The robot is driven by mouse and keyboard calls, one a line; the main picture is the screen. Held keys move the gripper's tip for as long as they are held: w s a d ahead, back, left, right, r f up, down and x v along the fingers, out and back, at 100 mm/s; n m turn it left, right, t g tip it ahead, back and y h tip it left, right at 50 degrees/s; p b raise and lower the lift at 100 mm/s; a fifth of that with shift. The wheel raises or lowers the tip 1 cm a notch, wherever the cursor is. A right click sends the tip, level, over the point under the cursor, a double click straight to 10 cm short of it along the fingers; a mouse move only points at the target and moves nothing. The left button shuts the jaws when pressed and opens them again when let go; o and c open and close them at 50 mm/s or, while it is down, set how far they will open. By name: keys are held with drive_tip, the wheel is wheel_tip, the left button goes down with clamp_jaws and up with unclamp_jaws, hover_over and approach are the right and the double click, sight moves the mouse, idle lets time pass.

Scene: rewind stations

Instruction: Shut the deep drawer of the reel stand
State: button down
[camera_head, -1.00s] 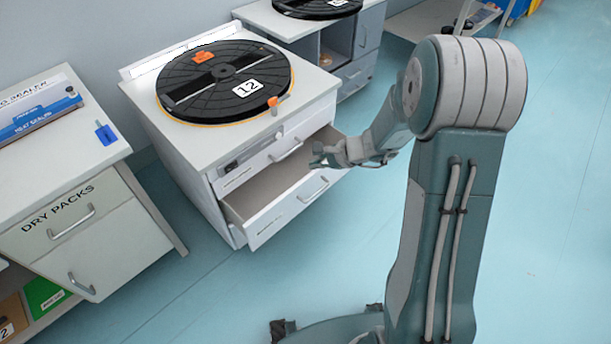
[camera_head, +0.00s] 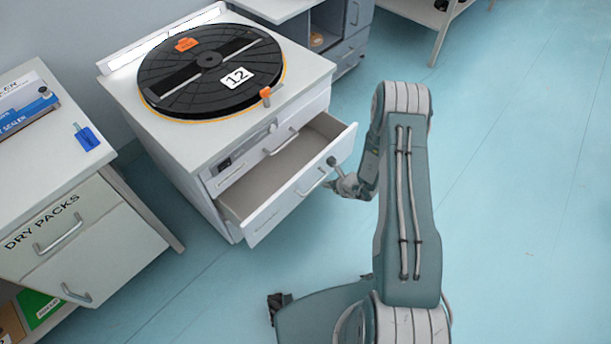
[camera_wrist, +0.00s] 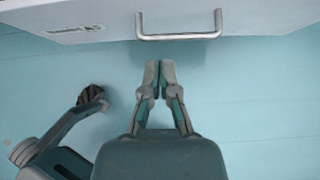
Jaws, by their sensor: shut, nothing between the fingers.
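The reel stand (camera_head: 180,165) is a white cabinet with a large black reel marked 12 on top. Its deep lower drawer (camera_head: 280,212) is pulled out and looks empty where I can see inside. My gripper (camera_head: 333,175) is just in front of the drawer front, near its bar handle (camera_head: 311,184). In the wrist view my gripper (camera_wrist: 160,66) is shut and empty, its tips pointing at the drawer front (camera_wrist: 255,18), just short of the handle (camera_wrist: 180,36). I see no contact. The shallow drawer (camera_head: 245,160) above is shut.
A grey-white cabinet marked DRY PACKS (camera_head: 75,235) stands at the left, with a blue tag (camera_head: 87,138) on top. Another grey unit (camera_head: 352,45) stands behind the reel stand. The blue floor (camera_head: 510,190) at the right is clear.

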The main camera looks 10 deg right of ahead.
sight(301, 177)
drive_tip(key=x, duration=0.3)
drive_tip(key=r+x, duration=0.1)
drive_tip(key=x, duration=0.2)
drive_tip(key=w+a+x, duration=0.1)
drive_tip(key=x, duration=0.3)
drive_tip(key=shift+r, duration=0.15)
drive_tip(key=shift+w+a, duration=0.35)
drive_tip(key=shift+w, duration=0.3)
drive_tip(key=shift+w+a, duration=0.1)
